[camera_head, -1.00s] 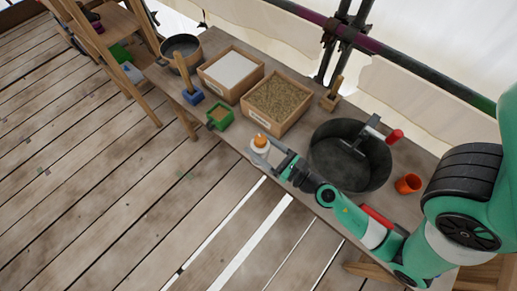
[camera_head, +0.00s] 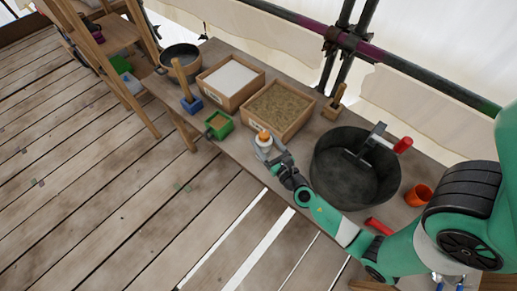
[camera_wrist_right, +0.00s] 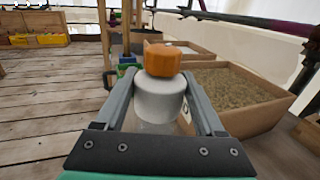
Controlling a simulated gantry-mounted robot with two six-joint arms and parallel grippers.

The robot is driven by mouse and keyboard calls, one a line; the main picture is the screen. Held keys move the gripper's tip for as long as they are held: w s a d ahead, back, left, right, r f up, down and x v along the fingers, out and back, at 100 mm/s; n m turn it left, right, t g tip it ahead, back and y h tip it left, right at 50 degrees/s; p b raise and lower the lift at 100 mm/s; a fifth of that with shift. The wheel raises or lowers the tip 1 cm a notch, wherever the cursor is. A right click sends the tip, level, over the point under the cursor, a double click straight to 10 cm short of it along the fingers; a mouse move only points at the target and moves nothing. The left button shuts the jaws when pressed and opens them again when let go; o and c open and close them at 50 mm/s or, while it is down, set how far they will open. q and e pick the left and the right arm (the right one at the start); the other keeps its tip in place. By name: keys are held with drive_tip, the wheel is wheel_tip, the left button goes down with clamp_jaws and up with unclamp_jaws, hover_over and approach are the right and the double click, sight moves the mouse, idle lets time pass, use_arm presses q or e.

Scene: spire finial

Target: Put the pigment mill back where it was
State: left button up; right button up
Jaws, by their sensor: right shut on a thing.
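The pigment mill, a white cylinder with an orange top (camera_head: 263,138), is upright between the fingers of my right gripper (camera_head: 268,152). In the right wrist view the mill (camera_wrist_right: 160,98) fills the gap between the two fingers (camera_wrist_right: 161,100), which are shut on its white body. It is at the bench's front edge, in front of the box of tan grains; whether its base touches the bench is hidden. My left gripper is not in view.
The bench (camera_head: 240,152) holds a box of white material (camera_head: 230,78), a box of tan grains (camera_head: 279,107), a green tray (camera_head: 218,125), a blue-based tool (camera_head: 191,103), a large dark tub (camera_head: 352,178) and an orange cup (camera_head: 418,195). A dark pan (camera_head: 180,56) stands at the far left end.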

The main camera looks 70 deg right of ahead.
drive_tip(key=shift+w+d+f+b, duration=0.2)
drive_tip(key=shift+w+f, duration=0.1)
drive_tip(key=shift+f, duration=0.25)
drive_tip(key=shift+w+d+f+b, duration=0.15)
drive_tip(key=shift+w+f, duration=0.1)
drive_tip(key=shift+f, duration=0.3)
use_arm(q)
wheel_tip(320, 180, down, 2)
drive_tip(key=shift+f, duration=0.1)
use_arm(e)
drive_tip(key=shift+w+d+f, duration=0.1)
drive_tip(key=shift+w+f, duration=0.1)
drive_tip(key=shift+w, duration=0.15)
drive_tip(key=f+b, duration=0.4)
drive_tip(key=shift+w+d, duration=0.15)
drive_tip(key=shift+w, duration=0.15)
drive_tip(key=shift+s+r, duration=0.1)
drive_tip(key=o, duration=1.5)
use_arm(q)
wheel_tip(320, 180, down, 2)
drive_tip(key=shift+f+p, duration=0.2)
drive_tip(key=shift+p, duration=0.5)
use_arm(e)
drive_tip(key=v, duration=1.2)
